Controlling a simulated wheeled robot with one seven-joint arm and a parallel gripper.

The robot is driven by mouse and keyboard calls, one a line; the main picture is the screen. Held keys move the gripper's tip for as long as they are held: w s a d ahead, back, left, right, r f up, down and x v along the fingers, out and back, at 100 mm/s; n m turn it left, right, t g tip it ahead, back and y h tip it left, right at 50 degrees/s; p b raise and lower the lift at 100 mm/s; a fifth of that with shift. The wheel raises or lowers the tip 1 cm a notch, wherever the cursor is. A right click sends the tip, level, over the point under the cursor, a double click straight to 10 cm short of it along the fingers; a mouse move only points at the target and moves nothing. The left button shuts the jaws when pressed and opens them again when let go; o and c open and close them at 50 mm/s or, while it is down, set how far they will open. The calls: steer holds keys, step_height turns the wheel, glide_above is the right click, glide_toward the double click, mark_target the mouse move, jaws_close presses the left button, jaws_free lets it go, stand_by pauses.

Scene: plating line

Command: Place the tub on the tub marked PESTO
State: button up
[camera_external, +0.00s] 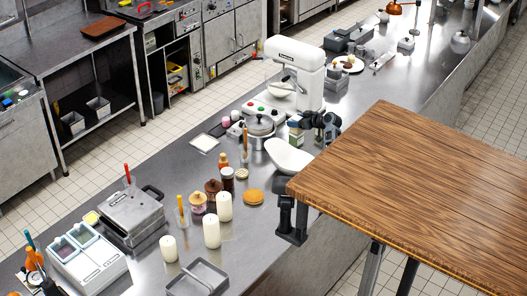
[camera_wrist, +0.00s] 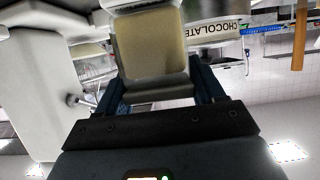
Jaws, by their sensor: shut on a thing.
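My gripper (camera_wrist: 155,85) is shut on a pale cream tub (camera_wrist: 150,45), whose flat face shows between the two blue fingers in the wrist view. In the external view my gripper (camera_external: 304,122) is small and dark, beside the white mixer and above the counter. A small box-like stack with green and white sides (camera_external: 297,138) stands just below it; its lettering is too small to read. A white label reading CHOCOLATE (camera_wrist: 216,29) shows upside down to the right of the held tub. I cannot make out a PESTO marking in either view.
The white stand mixer (camera_external: 296,68) stands close behind my gripper. A steel pot (camera_external: 260,127) and a white scoop-shaped bowl (camera_external: 287,157) are nearby on the steel counter. A wooden table (camera_external: 420,180) fills the right front. Candles (camera_external: 212,231) and jars stand further left.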

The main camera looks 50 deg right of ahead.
steer(key=shift+f, duration=0.15)
steer(key=o, duration=1.2)
steer(key=shift+r, duration=0.2)
steer(key=shift+s+r, duration=0.15)
steer(key=shift+s, duration=0.15)
steer(key=shift+p+v, duration=2.6)
steer(key=shift+v, duration=3.05)
